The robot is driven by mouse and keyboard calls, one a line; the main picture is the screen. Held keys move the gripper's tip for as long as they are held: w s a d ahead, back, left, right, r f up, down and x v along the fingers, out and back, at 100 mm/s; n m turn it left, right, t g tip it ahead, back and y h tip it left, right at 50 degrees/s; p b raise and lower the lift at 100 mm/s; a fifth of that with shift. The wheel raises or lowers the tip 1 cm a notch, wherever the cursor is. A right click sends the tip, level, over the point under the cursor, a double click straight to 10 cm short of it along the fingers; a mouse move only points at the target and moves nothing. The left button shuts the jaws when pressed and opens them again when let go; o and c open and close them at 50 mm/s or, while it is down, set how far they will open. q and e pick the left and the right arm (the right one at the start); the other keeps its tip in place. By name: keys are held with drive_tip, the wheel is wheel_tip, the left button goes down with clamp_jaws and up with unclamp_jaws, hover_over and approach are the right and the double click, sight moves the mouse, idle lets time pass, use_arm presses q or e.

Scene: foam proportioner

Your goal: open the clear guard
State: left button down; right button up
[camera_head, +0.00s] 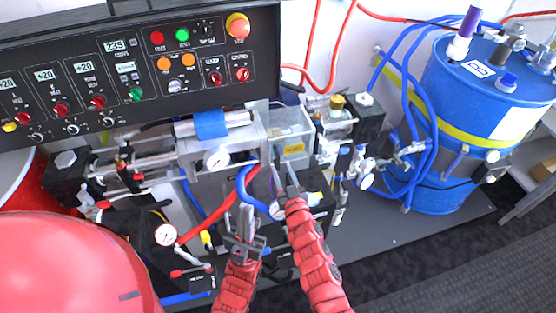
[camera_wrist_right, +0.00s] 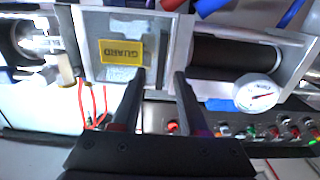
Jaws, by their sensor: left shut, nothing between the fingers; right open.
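The clear guard (camera_head: 290,122) is a see-through box cover with a yellow label, at the middle of the machine in the head view. It also shows upside down in the right wrist view (camera_wrist_right: 112,24), where its label reads GUARD, and it looks closed. My right gripper (camera_head: 283,172) is open and empty, just below and in front of the guard. In the right wrist view its fingertips (camera_wrist_right: 160,72) are near the guard's lower edge by the label; I cannot tell whether they touch. My left gripper (camera_head: 244,210) is shut and empty, lower and to the left, before the hoses.
A black control panel (camera_head: 130,75) with knobs stands above the machine. A pressure gauge (camera_head: 217,159) and a metal block lie left of the guard. Red and blue hoses (camera_head: 212,218) run close to my left gripper. A blue drum (camera_head: 480,85) stands at right.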

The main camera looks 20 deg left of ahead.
sight(279, 162)
drive_tip(key=shift+b+x, duration=0.5)
drive_tip(key=shift+x, duration=1.75)
clamp_jaws()
